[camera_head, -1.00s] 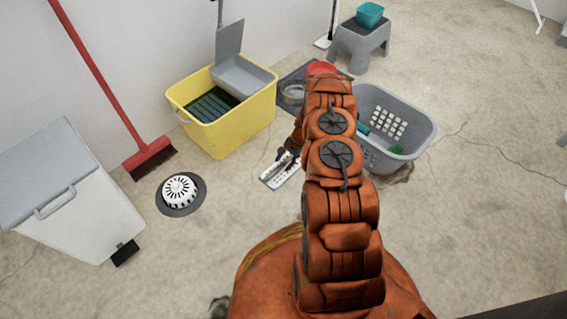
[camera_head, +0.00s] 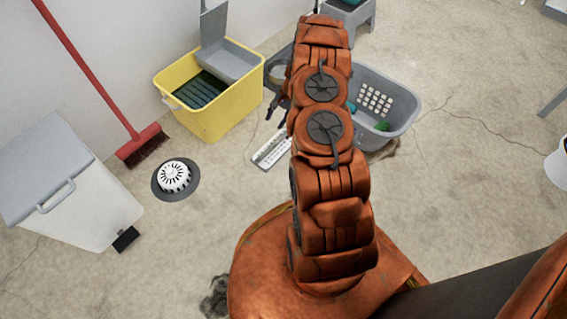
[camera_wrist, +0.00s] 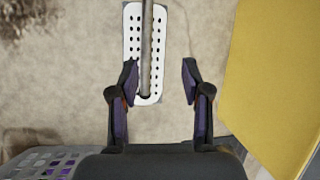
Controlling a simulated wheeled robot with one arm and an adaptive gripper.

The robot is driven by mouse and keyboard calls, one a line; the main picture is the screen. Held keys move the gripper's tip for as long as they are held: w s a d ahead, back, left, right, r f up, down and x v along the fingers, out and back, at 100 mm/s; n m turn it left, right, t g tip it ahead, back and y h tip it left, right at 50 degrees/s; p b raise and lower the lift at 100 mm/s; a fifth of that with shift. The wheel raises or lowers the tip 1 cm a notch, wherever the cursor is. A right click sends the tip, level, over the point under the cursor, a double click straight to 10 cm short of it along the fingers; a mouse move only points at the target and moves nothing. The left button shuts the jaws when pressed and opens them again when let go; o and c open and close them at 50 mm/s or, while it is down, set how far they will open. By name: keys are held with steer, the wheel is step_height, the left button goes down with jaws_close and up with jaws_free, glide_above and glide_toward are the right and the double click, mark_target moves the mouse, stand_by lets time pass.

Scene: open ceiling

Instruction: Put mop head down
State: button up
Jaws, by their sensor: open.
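The mop head (camera_wrist: 134,20) is a flat white plate with rows of holes, and it lies on the concrete floor. A grey pole or bar (camera_wrist: 147,50) runs along its middle in the wrist view. In the head view the mop head (camera_head: 271,152) lies in front of the yellow bucket, partly hidden by my arm. My gripper (camera_wrist: 157,82) is open, its two dark fingers apart with bare floor and the near end of the plate between and beyond them. Nothing is held. In the head view my gripper (camera_head: 277,112) is mostly hidden behind my arm.
A yellow bucket (camera_head: 225,110) stands left of the gripper and shows at right in the wrist view (camera_wrist: 280,80). A grey basket (camera_head: 400,125) stands right of my arm. A floor drain (camera_head: 174,179), red broom (camera_head: 143,145) and white bin (camera_head: 90,215) are left.

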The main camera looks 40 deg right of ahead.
steer(key=s+a+r+n+g, duration=0.1)
steer(key=a+r+n, duration=0.3)
steer(key=a+r, duration=1)
steer(key=s+a+r+n+g+h, duration=0.1)
steer(key=s+a+r+n, duration=0.1)
steer(key=s+a+r, duration=0.3)
steer(key=s+a+r+n+g, duration=0.15)
steer(key=s+r, duration=0.25)
steer(key=r, duration=0.4)
steer(key=s+a+r+n+h, duration=0.2)
steer(key=s+r, duration=0.3)
steer(key=s, duration=0.9)
steer(key=s+a+r+n+h, duration=0.2)
steer(key=s+r+n, duration=0.2)
steer(key=s, duration=0.9)
steer(key=shift+s+a+r+g, duration=0.15)
steer(key=shift+s+r+g, duration=0.2)
steer(key=shift+s, duration=0.05)
steer(key=shift+n, duration=0.25)
